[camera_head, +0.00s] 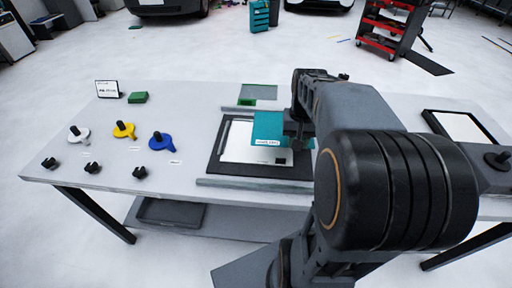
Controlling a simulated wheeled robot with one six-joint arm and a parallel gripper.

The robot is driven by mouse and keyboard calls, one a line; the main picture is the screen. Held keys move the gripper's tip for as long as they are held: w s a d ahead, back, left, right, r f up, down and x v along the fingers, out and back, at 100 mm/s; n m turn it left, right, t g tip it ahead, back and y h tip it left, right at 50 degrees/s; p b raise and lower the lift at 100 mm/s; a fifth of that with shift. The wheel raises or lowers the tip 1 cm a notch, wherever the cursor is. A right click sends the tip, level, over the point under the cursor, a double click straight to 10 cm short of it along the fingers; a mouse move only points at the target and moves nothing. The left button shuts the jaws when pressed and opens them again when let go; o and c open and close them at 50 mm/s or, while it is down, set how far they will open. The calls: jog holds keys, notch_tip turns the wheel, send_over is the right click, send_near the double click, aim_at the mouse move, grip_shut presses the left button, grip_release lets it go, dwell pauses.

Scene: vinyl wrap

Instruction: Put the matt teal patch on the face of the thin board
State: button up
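The matt teal patch (268,125) is a flat teal sheet with a small white label strip along its lower edge. It shows in front of the upper right part of the thin board (238,147), a white panel in a black surround (214,158). My gripper (294,138) is at the patch's right edge and appears shut on it. The fingertips are small and partly hidden by my arm. The patch overlaps the surround's far edge, so it seems held above the board, but the height of the gap cannot be told.
Grey bars lie before (255,184) and behind the surround. White, yellow (124,130) and blue (160,141) knobbed pieces, several black clips, a green block (138,97) and a sign (107,89) are at left. Another framed panel (462,127) lies at right.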

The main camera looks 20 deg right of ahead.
aim_at(273, 133)
jog(key=w+a+f, duration=0.1)
jog(key=w, duration=0.1)
jog(key=w+a+f+p, duration=0.1)
jog(key=w, duration=0.2)
jog(key=w+a+f, duration=0.1)
jog(key=w+f, duration=0.1)
jog(key=w, duration=0.1)
jog(key=shift+a+f, duration=0.1)
jog(key=shift+a, duration=0.15)
jog(key=w+f, duration=0.1)
jog(key=w+a+f, duration=0.1)
jog(key=f, duration=0.1)
jog(key=w+f, duration=0.1)
jog(key=shift+w+a+f, duration=0.2)
jog(key=shift+w+f, duration=0.05)
jog(key=shift+f, duration=0.1)
jog(key=shift+w+a+f, duration=0.15)
jog(key=shift+w+f, duration=0.1)
jog(key=shift+f, duration=1.65)
